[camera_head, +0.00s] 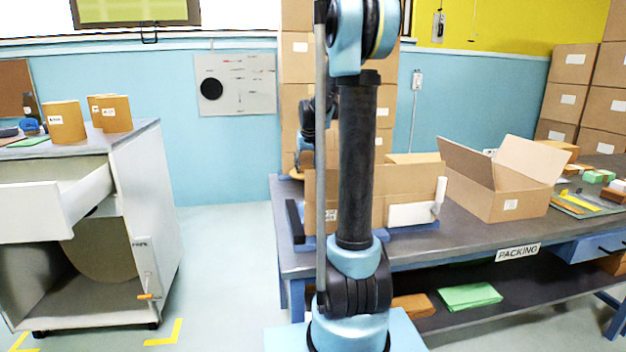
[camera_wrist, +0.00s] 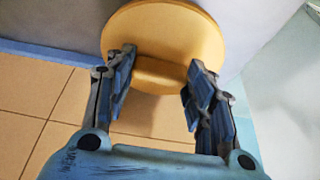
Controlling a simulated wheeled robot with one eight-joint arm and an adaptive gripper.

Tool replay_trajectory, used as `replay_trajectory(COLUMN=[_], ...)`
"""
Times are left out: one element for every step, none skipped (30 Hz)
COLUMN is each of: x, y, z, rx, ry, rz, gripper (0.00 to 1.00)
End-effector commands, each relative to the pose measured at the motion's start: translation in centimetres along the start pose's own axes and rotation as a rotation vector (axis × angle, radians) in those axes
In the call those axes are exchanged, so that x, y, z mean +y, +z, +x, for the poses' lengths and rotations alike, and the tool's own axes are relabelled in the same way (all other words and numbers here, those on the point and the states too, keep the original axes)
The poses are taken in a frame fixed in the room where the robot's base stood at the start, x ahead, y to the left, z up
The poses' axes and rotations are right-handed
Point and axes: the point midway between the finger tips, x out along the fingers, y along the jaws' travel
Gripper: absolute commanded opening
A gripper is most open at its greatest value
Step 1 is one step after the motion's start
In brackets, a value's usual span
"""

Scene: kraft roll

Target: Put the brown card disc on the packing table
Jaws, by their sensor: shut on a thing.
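The brown card disc (camera_wrist: 165,28) is round and tan, with a raised block (camera_wrist: 158,74) on its face, in the wrist view. My gripper (camera_wrist: 160,72) is shut on this block, one finger at each side. Grey tabletop shows beyond the disc. In the head view the packing table (camera_head: 460,236) stands at right with a PACKING sign. A small tan edge of the disc (camera_head: 296,175) shows at the table's left end, mostly hidden by my arm. I cannot tell whether the disc touches the tabletop.
An open carton (camera_head: 505,205) and a cardboard holder (camera_head: 410,182) stand on the table. Stacked boxes (camera_head: 296,100) rise behind its left end. A white cabinet (camera_head: 140,215) at left holds a large brown round thing (camera_head: 105,250). Floor between is clear.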

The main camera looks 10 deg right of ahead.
Motion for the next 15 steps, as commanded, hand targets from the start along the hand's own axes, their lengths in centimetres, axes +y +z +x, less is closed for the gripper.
replay_trajectory(x=[0.0,0.0,0.0,0.0,0.0,0.0,0.0,0.0,0.0,0.0,0.0,0.0,-0.1,0.0,-0.1], y=[0.2,0.3,0.3,0.4,0.5,0.6,0.8,0.9,1.1,1.3,1.4,1.6,1.7,1.8,1.9], z=[0.4,0.6,0.8,1.0,1.1,1.5,1.8,2.2,2.8,3.2,3.5,3.9,4.2,4.4,4.6], rx=[0.000,0.000,0.000,0.000,0.000,0.000,0.000,0.000,0.000,0.000,0.000,0.000,0.000,0.000,0.000], ry=[0.000,0.000,0.000,0.000,0.000,0.000,0.000,0.000,0.000,0.000,0.000,0.000,-0.001,-0.001,-0.001], rz=[0.000,0.000,-0.001,-0.001,-0.001,-0.001,-0.001,-0.001,-0.001,-0.001,-0.001,-0.001,-0.001,-0.001,-0.001], gripper=[0.20,0.20,0.20,0.20,0.20,0.20,0.20,0.20,0.20,0.20,0.20,0.20,0.20,0.20,0.20])
